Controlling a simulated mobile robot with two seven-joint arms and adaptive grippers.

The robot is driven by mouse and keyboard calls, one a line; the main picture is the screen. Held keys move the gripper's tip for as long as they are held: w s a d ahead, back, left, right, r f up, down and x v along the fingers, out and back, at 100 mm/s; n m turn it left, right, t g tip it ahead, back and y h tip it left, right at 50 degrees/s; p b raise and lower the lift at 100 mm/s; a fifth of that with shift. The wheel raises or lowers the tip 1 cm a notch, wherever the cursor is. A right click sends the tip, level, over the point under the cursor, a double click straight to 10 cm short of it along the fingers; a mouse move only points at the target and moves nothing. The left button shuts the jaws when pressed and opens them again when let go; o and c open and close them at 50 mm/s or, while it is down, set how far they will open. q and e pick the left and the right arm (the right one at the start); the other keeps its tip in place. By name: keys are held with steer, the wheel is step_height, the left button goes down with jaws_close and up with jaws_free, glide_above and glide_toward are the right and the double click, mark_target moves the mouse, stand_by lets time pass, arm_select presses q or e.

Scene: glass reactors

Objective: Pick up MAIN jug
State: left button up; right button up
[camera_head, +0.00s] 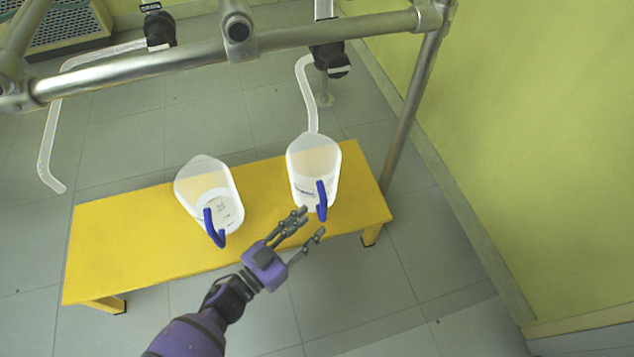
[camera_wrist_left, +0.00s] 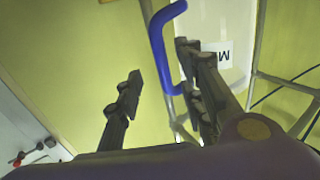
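Two translucent white jugs with blue handles stand on a yellow bench in the head view: a right jug (camera_head: 312,160) and a left jug (camera_head: 203,188). My left gripper (camera_head: 312,221) is open at the right jug's blue handle (camera_head: 321,197), whose lower end shows near the fingertips. In the left wrist view, the blue handle (camera_wrist_left: 160,45) appears between the open fingers of the gripper (camera_wrist_left: 160,65); contact cannot be told. A jug body (camera_wrist_left: 225,25) behind it bears a white label (camera_wrist_left: 219,55) showing an "M"; the rest is hidden. My right gripper is not in view.
The yellow bench (camera_head: 110,240) has bare room at its left end. A metal pipe frame (camera_head: 190,55) crosses above and behind it, with an upright at right (camera_head: 412,95). A clear tube (camera_head: 306,95) hangs down to the right jug; another tube (camera_head: 50,140) hangs at left.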

mark_target(321, 214)
arm_select(q)
steer(key=shift+b+x, duration=0.3)
steer(key=shift+x, duration=0.5)
steer(key=b+x, duration=0.1)
steer(key=x, duration=0.2)
steer(key=shift+w+d+f+b, duration=0.15)
steer(key=shift+w+b, duration=0.15)
steer(key=shift+w, duration=0.05)
steer(key=shift+w+d, duration=0.2)
steer(key=shift+w, duration=0.05)
steer(key=c, duration=0.5)
jaws_close()
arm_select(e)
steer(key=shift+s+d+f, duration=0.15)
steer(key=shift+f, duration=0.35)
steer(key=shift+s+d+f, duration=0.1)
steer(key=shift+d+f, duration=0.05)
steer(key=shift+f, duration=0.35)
